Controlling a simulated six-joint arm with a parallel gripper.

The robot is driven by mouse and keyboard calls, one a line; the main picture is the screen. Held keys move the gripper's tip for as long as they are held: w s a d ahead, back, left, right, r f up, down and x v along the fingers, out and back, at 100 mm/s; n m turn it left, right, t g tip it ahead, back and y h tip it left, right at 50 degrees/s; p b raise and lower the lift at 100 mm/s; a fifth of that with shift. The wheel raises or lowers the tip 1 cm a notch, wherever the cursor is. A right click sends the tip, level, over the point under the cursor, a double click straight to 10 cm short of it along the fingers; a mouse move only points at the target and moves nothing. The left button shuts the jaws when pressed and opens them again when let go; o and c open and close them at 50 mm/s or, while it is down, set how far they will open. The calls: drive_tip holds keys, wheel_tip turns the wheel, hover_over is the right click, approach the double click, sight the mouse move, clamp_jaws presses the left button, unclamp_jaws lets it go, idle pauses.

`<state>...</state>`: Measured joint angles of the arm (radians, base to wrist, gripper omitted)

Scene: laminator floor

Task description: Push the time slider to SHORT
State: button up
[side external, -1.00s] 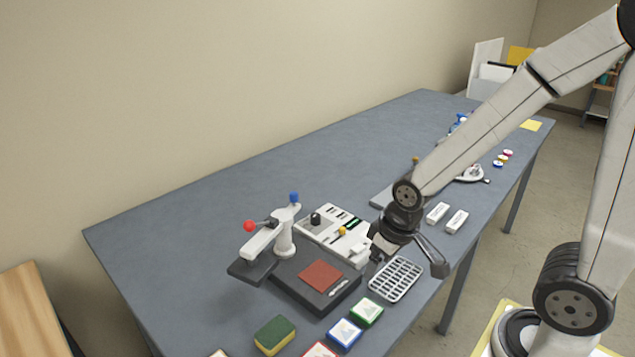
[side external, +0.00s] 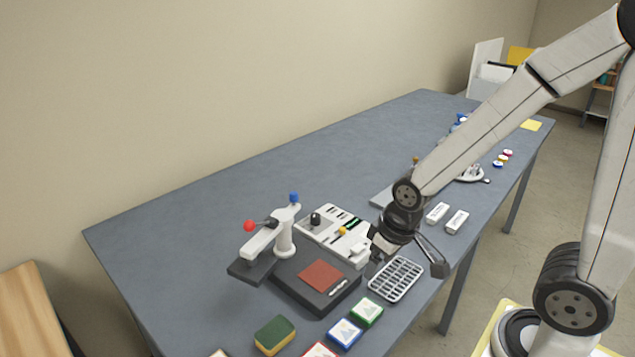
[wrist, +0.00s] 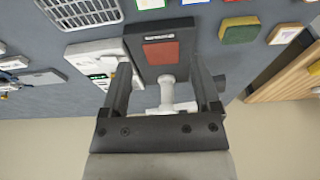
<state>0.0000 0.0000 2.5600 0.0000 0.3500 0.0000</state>
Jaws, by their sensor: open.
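A white control panel (side external: 331,226) lies on the bench behind the black press base. It carries a black knob (side external: 315,218), a small yellow knob (side external: 342,231), dark slots and a green strip. Which part is the time slider, and its SHORT mark, are too small to tell. In the wrist view the panel (wrist: 98,50) is partly behind one finger, with its green strip showing. My gripper (side external: 408,262) is open and empty, to the right of the panel and near the wire rack. In the wrist view its fingers (wrist: 161,68) point toward the press.
A wire rack (side external: 396,278), a sponge (side external: 274,335) and coloured cards lie along the near edge. The bench's back left is clear.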

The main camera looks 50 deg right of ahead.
drive_tip(key=shift+c, duration=1)
drive_tip(key=n+g, duration=0.3)
drive_tip(key=n, duration=0.6)
hover_over(342, 228)
wheel_tip(342, 228, down, 4)
drive_tip(key=shift+f, duration=3.85)
